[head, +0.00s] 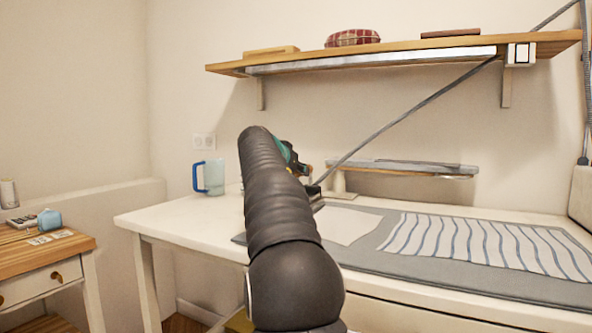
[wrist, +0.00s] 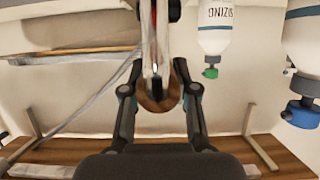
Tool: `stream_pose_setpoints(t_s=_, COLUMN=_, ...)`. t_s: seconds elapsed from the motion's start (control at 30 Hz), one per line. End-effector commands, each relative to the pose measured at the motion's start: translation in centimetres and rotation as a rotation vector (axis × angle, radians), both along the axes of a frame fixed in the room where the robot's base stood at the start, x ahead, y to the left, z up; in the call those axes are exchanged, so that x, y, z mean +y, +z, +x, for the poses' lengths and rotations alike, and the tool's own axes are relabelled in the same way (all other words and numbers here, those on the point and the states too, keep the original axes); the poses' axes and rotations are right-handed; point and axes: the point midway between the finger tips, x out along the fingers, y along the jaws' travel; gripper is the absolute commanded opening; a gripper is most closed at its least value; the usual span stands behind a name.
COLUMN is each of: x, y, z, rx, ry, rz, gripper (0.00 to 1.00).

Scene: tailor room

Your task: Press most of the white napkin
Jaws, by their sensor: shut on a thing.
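The white napkin (head: 347,225) lies flat on the grey mat (head: 372,250), its left part hidden behind my arm in the head view. My gripper (wrist: 158,90) is shut on the round wooden handle of the iron (wrist: 158,103), with one finger on each side. In the head view a little of my gripper (head: 290,153) and a dark bit of the iron (head: 315,193) show past my arm, at the napkin's back left. My arm hides most of the iron, so I cannot tell whether its sole touches anything.
A striped cloth (head: 490,244) lies to the right on the mat. A sleeve board (head: 405,168) stands behind the napkin. A blue-handled cup (head: 213,177) stands at the table's back left. The cord (head: 420,105) slants up right past the shelf (head: 400,50). Bottles (wrist: 215,35) show upside down.

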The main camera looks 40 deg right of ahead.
Motion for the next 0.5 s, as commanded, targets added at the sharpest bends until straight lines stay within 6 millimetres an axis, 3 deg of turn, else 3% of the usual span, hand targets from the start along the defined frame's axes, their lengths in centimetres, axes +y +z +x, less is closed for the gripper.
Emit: stream_pose_setpoints(t_s=0.5, x=-1.3, y=0.4, z=0.5, rx=-0.004, ry=0.0, rz=-0.005, gripper=0.0)
